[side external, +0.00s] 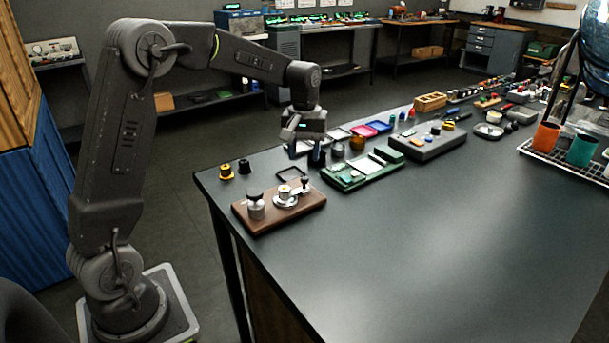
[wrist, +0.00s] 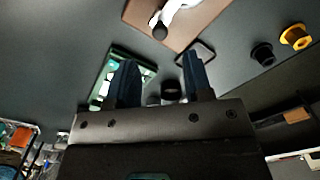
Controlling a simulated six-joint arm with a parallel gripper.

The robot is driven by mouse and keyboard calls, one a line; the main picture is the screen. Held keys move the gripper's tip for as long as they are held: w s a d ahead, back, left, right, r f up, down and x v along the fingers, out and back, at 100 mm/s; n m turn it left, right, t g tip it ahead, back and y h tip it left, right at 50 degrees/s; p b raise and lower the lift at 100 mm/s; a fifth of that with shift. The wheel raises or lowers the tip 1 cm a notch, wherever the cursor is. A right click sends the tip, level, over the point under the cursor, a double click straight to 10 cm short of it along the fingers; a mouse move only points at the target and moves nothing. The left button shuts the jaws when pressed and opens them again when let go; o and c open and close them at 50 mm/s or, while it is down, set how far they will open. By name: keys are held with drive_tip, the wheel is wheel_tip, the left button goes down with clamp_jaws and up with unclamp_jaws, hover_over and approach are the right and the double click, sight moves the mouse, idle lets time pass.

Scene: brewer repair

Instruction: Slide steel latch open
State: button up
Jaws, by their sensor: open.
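A brown wooden board (side external: 268,218) lies near the left corner of the dark table. On it, a steel fitting with a lever and dark knob (side external: 292,195), which looks like the latch, sits beside a steel cylinder (side external: 255,204). In the wrist view the board (wrist: 197,27) is at the top edge, with the bright steel lever (wrist: 176,10) partly cut off and its dark knob (wrist: 160,32) visible. My gripper (side external: 306,153) is open and empty, above the table behind the board and apart from the latch. Its two blue fingers point toward the table in the wrist view (wrist: 159,62).
A small black frame (side external: 290,173) lies behind the board. A green tray (side external: 345,184) and grey box (side external: 430,150) stand to the right. Black (side external: 244,166) and yellow (side external: 226,172) knobs sit near the left edge. The table's front is clear.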

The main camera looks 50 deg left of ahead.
sight(304, 178)
wheel_tip(304, 178, down, 7)
drive_tip(key=shift+r, duration=0.1)
idle(0.3)
clamp_jaws()
idle(0.4)
